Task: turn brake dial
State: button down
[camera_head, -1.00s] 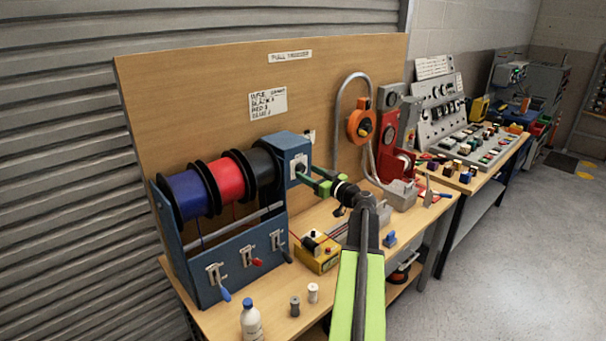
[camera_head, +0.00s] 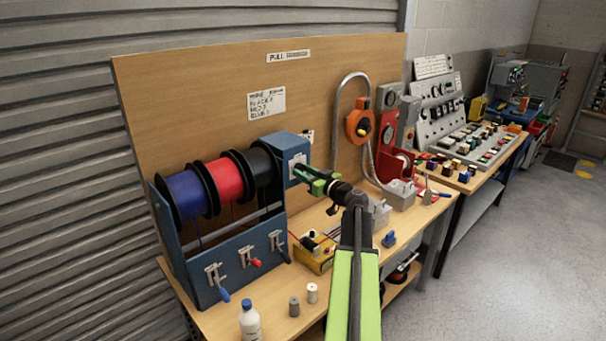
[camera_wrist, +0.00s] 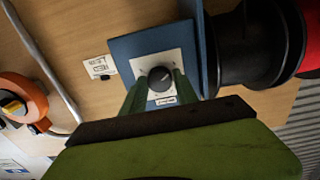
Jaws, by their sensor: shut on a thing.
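The brake dial (camera_wrist: 160,78) is a dark round knob on a white plate (camera_wrist: 146,66) on the blue end box of the spool rack. In the head view the blue box (camera_head: 291,150) stands at the right end of the rack, and the dial is hidden by my gripper. My gripper (camera_wrist: 157,88) has its two green fingers on either side of the dial, shut on it. In the head view my gripper (camera_head: 303,173) reaches left to the box face.
Blue (camera_head: 184,194), red (camera_head: 226,178) and black (camera_head: 262,166) spools sit left of the box. Levers line the rack front. A white bottle (camera_head: 250,322) and two small cylinders stand on the bench.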

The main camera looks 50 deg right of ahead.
jog(key=shift+w, duration=0.1)
jog(key=shift+r+m, duration=0.15)
jog(key=shift+m, duration=0.85)
jog(key=m, duration=0.9)
jog(key=shift+m, duration=0.4)
jog(key=m, duration=0.4)
jog(key=shift+r+m, duration=0.1)
jog(key=shift+m, duration=0.2)
jog(key=m, duration=1.3)
jog(key=shift+d+r, duration=0.1)
